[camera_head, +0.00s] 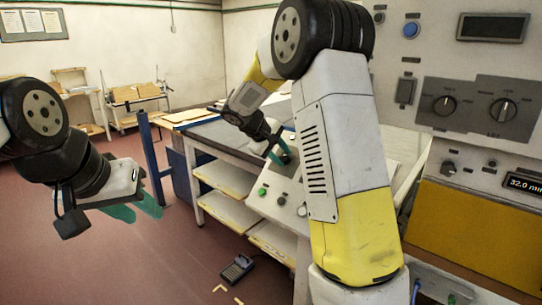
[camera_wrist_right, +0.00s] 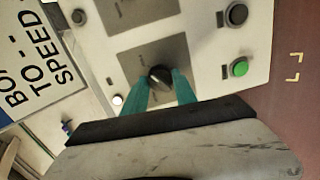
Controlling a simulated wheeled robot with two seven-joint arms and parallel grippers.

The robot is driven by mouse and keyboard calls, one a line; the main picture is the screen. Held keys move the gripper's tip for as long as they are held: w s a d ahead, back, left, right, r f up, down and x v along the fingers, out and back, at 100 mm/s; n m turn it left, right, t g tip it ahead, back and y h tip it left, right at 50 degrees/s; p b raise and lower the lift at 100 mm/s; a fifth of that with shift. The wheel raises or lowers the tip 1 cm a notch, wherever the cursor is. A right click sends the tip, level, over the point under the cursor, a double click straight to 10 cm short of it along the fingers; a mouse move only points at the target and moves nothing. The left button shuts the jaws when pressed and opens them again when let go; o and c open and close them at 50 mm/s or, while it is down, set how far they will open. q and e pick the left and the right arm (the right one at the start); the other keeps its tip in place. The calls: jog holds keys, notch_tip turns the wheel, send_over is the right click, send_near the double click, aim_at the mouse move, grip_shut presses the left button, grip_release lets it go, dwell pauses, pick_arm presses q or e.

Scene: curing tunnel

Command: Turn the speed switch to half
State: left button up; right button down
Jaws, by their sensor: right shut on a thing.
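A black rotary knob (camera_wrist_right: 160,78) sits on a dark grey plate (camera_wrist_right: 140,58) of the light control panel in the right wrist view. My right gripper (camera_wrist_right: 160,88) has its teal fingers on either side of this knob and is shut on it. The knob's scale marks are too small to read. In the head view my right gripper (camera_head: 281,156) reaches down to the sloped panel (camera_head: 270,202), and the fingers partly cover the knob. My left gripper (camera_head: 141,208) hangs empty over the floor at the left, its teal fingers apart.
A green button (camera_wrist_right: 239,68) and a dark button (camera_wrist_right: 237,14) sit beside the plate. A sign reading "TO SPEED" (camera_wrist_right: 40,55) is at the left. A cabinet with more knobs (camera_head: 478,105) stands at the right. A foot pedal (camera_head: 237,268) lies on the floor.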

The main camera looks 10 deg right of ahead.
jog(key=shift+n, duration=0.3)
jog(key=n, duration=0.5)
jog(key=shift+a+h, duration=0.1)
jog(key=shift+h, duration=0.2)
jog(key=n, duration=0.6)
jog(key=shift+f, duration=0.1)
jog(key=c, duration=1)
grip_release()
